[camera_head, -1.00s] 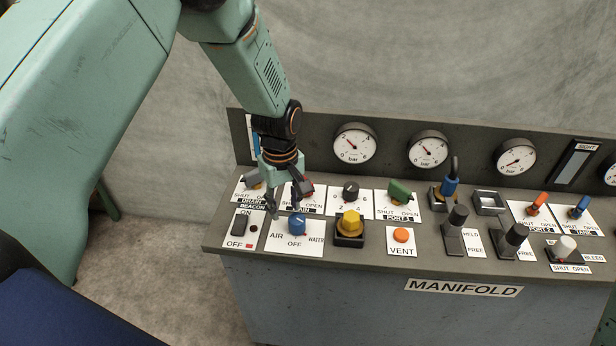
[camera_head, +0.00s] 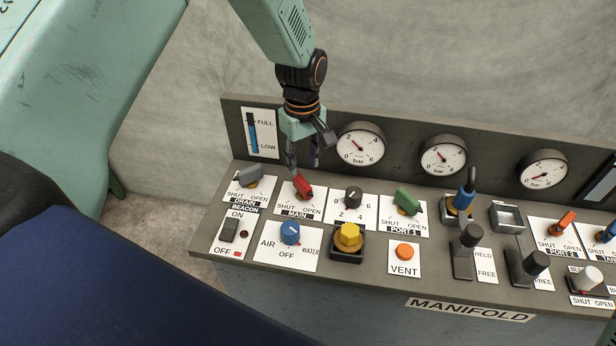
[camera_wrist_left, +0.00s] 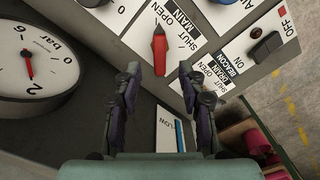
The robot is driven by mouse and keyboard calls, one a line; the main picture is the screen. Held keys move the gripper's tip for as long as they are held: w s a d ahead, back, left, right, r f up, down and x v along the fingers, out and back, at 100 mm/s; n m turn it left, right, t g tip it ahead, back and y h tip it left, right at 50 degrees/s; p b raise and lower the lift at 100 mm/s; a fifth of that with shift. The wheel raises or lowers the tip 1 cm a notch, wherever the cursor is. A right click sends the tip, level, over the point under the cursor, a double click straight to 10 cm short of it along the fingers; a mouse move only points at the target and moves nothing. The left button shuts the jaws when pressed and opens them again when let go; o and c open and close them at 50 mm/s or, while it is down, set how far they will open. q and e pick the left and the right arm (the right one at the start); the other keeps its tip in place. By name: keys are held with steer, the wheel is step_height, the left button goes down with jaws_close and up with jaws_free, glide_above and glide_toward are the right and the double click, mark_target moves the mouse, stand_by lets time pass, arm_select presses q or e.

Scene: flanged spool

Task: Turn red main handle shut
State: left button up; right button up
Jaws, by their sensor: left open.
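The red main handle (camera_head: 303,187) sits on the white MAIN plate (camera_head: 290,208) with SHUT on the left and OPEN on the right. It lies slanted, with its lower right end nearer the word OPEN. My left gripper (camera_head: 303,160) is open and empty just above and behind the handle, apart from it. In the left wrist view the red handle (camera_wrist_left: 159,52) shows with its narrow end away from me, beyond and between the spread fingertips (camera_wrist_left: 160,78).
A grey DRAIN handle (camera_head: 249,177) is left of it and a black knob (camera_head: 353,196) right. A blue AIR/WATER knob (camera_head: 290,233) and yellow knob (camera_head: 348,237) stand in front. A gauge (camera_head: 360,143) and level indicator (camera_head: 259,133) are on the back wall.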

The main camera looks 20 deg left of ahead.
mark_target(304, 183)
arm_select(q)
step_height(304, 183, down, 8)
steer(key=shift+s+r, duration=0.1)
steer(key=shift+r, duration=0.05)
steer(key=shift+d, duration=0.1)
stand_by(0.4)
jaws_close()
